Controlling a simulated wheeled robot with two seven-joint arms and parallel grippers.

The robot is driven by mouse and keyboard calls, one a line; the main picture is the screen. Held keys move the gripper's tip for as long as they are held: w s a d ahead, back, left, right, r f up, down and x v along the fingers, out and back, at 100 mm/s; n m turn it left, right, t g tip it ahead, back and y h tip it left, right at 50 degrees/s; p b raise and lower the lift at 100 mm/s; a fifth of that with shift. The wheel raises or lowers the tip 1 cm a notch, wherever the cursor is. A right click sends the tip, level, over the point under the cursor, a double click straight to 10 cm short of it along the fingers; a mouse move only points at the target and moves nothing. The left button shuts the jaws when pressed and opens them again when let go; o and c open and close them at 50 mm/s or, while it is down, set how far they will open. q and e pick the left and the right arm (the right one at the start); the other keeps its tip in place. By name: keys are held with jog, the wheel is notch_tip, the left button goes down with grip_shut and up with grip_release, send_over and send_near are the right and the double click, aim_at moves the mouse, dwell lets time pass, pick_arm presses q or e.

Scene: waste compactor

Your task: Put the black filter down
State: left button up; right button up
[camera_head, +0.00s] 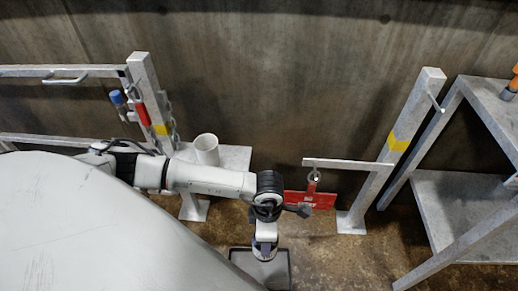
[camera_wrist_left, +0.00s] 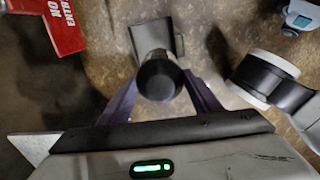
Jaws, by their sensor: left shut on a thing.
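A dark round-ended piece, the black filter (camera_wrist_left: 160,76), is in the middle of the left wrist view, seen nearly end-on. The two dark fingers of my left gripper (camera_wrist_left: 160,92) come in from both sides and are shut on it. A flat dark grey part (camera_wrist_left: 155,36) shows just behind it; I cannot tell whether it belongs to the filter. My right gripper is not in view.
A red sign (camera_head: 310,200) hangs from a grey barrier (camera_head: 346,165) right of my wrist. A small table (camera_head: 235,157) with a white cup (camera_head: 207,149) stands behind my arm. A grey shelf (camera_head: 455,200) is at the right.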

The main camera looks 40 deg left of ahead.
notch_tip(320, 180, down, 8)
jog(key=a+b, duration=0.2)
jog(key=b, duration=0.8)
pick_arm(q)
jog(key=a+f+n+b, duration=0.1)
jog(key=f+n+b, duration=0.2)
jog(key=f+n, duration=0.4)
jog(key=a+f+n+b, duration=0.2)
jog(key=f+n, duration=0.5)
jog(key=f, duration=1.6)
jog(key=shift+w+f+b, duration=0.4)
jog(key=shift+b, duration=0.25)
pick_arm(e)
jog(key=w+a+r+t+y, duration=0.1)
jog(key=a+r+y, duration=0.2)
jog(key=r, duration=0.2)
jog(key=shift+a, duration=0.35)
pick_arm(q)
jog(key=shift+f, duration=0.1)
jog(key=o, duration=1.2)
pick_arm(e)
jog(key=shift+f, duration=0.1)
